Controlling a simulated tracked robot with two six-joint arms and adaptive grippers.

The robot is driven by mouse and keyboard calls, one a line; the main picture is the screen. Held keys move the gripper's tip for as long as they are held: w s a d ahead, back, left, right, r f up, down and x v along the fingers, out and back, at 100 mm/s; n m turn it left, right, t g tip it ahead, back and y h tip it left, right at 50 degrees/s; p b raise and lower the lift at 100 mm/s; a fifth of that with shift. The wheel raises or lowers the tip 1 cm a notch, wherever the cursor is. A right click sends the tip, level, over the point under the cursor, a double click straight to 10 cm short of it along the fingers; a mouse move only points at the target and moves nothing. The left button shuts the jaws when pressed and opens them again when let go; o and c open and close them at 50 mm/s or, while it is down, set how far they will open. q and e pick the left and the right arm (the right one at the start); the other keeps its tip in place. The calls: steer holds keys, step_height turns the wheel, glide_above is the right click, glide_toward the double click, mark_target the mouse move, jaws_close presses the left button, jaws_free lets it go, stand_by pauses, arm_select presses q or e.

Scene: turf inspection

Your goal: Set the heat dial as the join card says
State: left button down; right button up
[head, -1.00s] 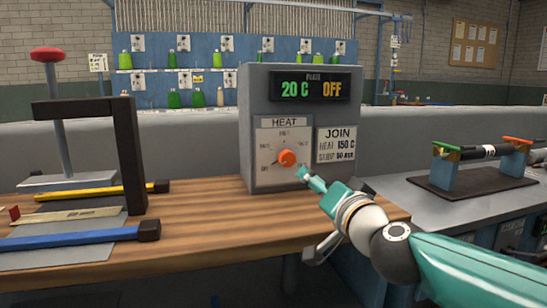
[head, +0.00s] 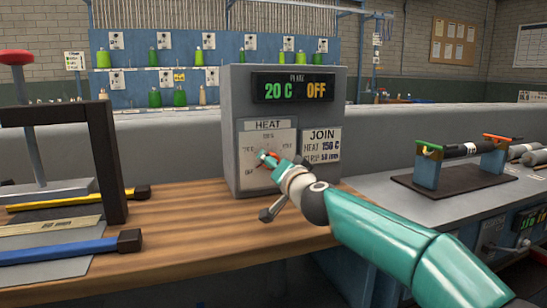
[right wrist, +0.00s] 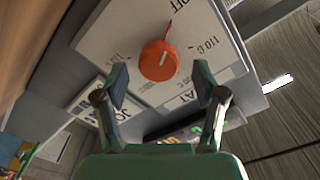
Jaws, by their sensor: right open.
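The orange heat dial (right wrist: 159,61) sits on a white plate marked HEAT (head: 268,124), on the front of a grey box (head: 237,103). The dial's red pointer is at the OFF mark in the right wrist view. The box's display (head: 293,88) reads 20 C and OFF. The join card (head: 321,145) to the right of the dial reads HEAT 150 C, with a second line of about 50 mm. My right gripper (right wrist: 163,88) is open, its fingers on either side of the dial's near edge, not closed on it. In the head view it covers most of the dial. My left gripper is not in view.
The box stands on a wooden bench (head: 190,225). A dark press frame with a red knob (head: 15,57) and a blue bar (head: 50,252) are at the left. A black stand with a rod (head: 459,174) is on the grey bench at right.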

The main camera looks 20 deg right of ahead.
steer(key=shift+w+p, duration=0.45)
steer(key=shift+w, duration=0.95)
steer(key=c, duration=1.1)
steer(key=shift+d, duration=0.1)
steer(key=shift+c, duration=0.2)
